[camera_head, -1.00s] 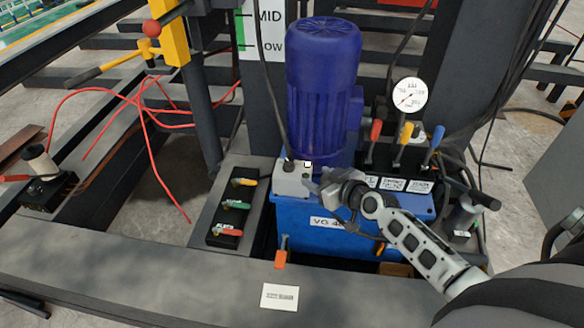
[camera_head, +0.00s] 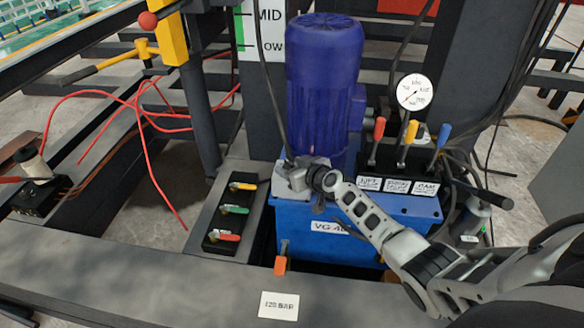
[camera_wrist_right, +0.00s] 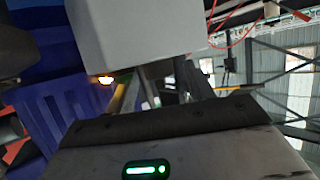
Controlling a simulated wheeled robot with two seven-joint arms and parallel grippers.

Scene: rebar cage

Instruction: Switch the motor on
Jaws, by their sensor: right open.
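The blue motor (camera_head: 322,90) stands upright on the blue power unit (camera_head: 345,235). A small light-grey switch box (camera_head: 283,184) is at the motor's lower left. My right gripper (camera_head: 303,174) is at the box's upper right and hides most of its face, including the buttons. In the right wrist view the grey box (camera_wrist_right: 135,30) is close ahead of the gripper's fingers (camera_wrist_right: 165,85), with a small lit amber lamp (camera_wrist_right: 104,80) near its lower edge. The right gripper is open; I cannot tell whether it touches the box. The left gripper is out of view.
Red, yellow and blue levers (camera_head: 410,132) and a pressure gauge (camera_head: 414,92) are right of the motor. A panel with coloured valve handles (camera_head: 229,212) is left. An orange-handled lever (camera_head: 281,263) is in front. Red cables (camera_head: 150,105) lie at left.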

